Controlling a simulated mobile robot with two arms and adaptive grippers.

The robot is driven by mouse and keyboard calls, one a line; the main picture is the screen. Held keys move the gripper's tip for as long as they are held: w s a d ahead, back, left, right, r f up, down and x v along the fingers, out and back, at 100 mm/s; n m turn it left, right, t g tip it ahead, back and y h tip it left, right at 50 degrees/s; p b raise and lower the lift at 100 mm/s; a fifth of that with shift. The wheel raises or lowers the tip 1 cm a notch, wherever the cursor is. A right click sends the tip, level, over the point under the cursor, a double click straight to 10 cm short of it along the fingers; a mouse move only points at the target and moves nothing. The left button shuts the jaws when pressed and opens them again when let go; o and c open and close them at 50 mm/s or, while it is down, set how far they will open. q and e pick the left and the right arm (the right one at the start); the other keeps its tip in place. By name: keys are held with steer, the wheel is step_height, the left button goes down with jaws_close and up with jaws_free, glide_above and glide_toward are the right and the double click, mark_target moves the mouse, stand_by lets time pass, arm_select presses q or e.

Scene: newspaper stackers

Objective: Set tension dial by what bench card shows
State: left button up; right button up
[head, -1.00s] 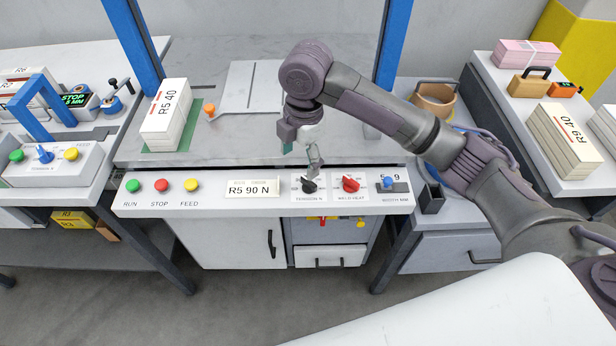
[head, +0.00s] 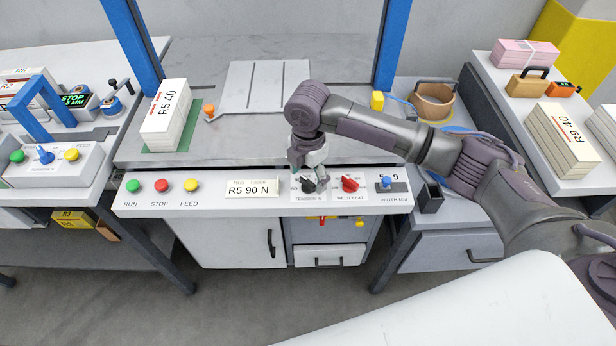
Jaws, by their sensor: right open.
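The bench card (head: 250,188) on the white front panel reads "R5 90 N". The black tension dial (head: 308,186) sits to its right, above the label "TENSION N". My right gripper (head: 309,180) is open and pointing down right at the dial, its fingertips partly covering the knob and its scale. I cannot tell whether the fingers touch the dial or which mark it points to. My left gripper is not in view.
A red weld heat dial (head: 349,185) is close on the right, then the blue width slider (head: 387,181). Green, red and yellow buttons (head: 161,186) are on the left. A paper stack (head: 166,115) marked R5 40 stands on the bench.

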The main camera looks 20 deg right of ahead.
steer(key=shift+f, duration=0.65)
steer(key=c, duration=1.2)
steer(key=shift+o, duration=0.2)
steer(key=shift+r+m+p, duration=0.2)
steer(key=shift+m+p, duration=0.2)
steer(key=shift+p, duration=0.5)
steer(key=m+p, duration=0.5)
steer(key=p, duration=0.2)
steer(key=shift+r, duration=0.1)
steer(key=shift+f+m+p, duration=0.25)
steer(key=shift+m+p, duration=1.25)
steer(key=shift+m, duration=0.1)
